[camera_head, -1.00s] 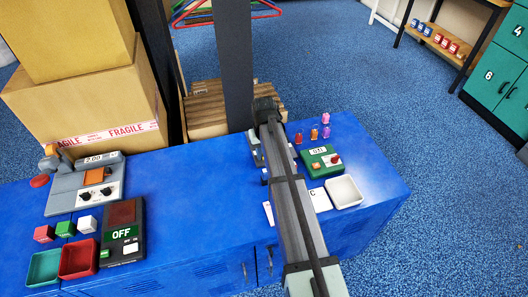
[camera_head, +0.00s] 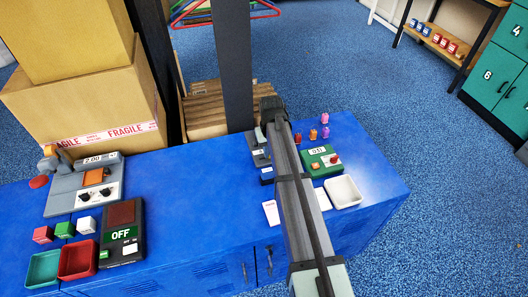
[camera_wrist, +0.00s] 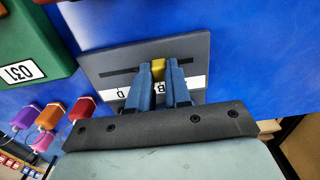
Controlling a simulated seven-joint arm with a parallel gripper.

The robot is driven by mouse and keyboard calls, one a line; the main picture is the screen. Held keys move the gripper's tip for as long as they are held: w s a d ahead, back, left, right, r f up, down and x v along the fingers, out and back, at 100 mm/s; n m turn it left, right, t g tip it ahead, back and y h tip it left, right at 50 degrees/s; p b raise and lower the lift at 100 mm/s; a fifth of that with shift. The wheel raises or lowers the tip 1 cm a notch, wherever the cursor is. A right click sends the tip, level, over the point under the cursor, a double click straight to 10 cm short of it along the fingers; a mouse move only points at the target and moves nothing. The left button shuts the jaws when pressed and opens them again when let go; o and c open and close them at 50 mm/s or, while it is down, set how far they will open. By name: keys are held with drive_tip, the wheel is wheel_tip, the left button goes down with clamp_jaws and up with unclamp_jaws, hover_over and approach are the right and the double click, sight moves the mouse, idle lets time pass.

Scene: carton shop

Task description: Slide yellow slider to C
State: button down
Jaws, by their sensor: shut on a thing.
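The yellow slider (camera_wrist: 158,68) stands in the slot of a grey slider panel (camera_wrist: 110,60) in the wrist view. My gripper (camera_wrist: 159,66) is shut on it, with one blue-grey finger on each side. The white label strip along the panel's near edge shows a D at the left and a B between the fingers. The other letters are hidden by the fingers or hard to read.
Right of my arm are a green box (camera_head: 320,160) with a display, a white tray (camera_head: 342,192) and several small coloured pieces (camera_head: 313,134). A dark post (camera_head: 233,65) rises behind the bench. The blue bench top (camera_head: 195,185) is clear left of the panel.

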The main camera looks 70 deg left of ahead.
drive_tip(key=w, duration=0.3)
drive_tip(key=shift+w, duration=0.3)
drive_tip(key=c, duration=1)
unclamp_jaws()
drive_tip(key=shift+c, duration=0.2)
wheel_tip(320, 180, up, 14)
drive_tip(key=shift+f, duration=0.15)
